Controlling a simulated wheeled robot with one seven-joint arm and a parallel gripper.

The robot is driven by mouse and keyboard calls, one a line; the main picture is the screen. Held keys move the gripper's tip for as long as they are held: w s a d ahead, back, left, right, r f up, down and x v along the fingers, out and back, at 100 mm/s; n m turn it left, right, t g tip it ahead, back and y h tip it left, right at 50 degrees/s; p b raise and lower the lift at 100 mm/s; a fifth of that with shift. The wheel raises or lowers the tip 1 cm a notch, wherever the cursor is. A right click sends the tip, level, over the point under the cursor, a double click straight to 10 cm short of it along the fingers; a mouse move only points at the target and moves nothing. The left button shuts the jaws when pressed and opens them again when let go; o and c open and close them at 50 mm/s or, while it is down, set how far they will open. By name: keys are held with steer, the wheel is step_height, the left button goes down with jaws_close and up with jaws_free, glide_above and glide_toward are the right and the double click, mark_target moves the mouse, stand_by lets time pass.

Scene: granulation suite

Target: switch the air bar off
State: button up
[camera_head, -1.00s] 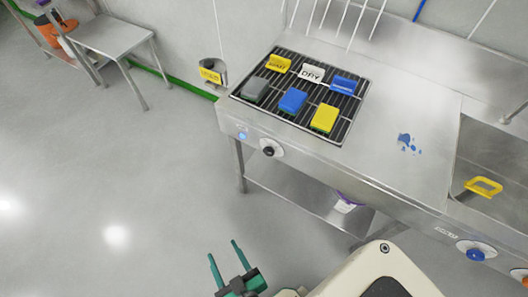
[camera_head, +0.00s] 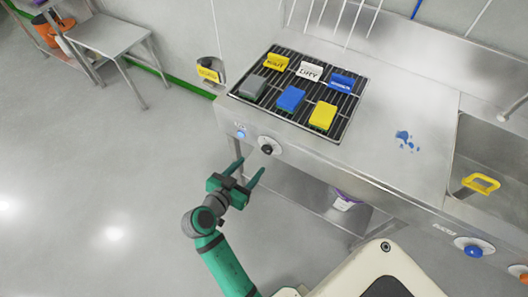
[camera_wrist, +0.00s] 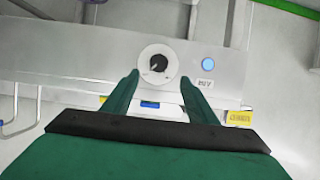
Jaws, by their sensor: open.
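The air bar is a dark slatted grate (camera_head: 262,103) set in the steel bench top. On the bench's front face is a black knob on a round white dial (camera_head: 268,146), left of the bench's middle. Beside it is a small lit blue lamp (camera_head: 240,132). In the wrist view the dial (camera_wrist: 158,66) lies just beyond my fingertips, and the blue lamp (camera_wrist: 208,64) is to its right, near a label reading AIR. My gripper (camera_head: 250,170) is open and empty, in front of and below the knob, apart from it. In the wrist view its fingers (camera_wrist: 158,80) point toward the dial.
Sponge-like blocks, including a blue one (camera_head: 291,98) and a yellow one (camera_head: 322,116), sit on the grate with labelled tags. Open floor lies left.

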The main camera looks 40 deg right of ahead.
mark_target(266, 151)
steer(key=x, duration=1.1)
steer(key=shift+r, duration=0.15)
steer(key=c, duration=1.1)
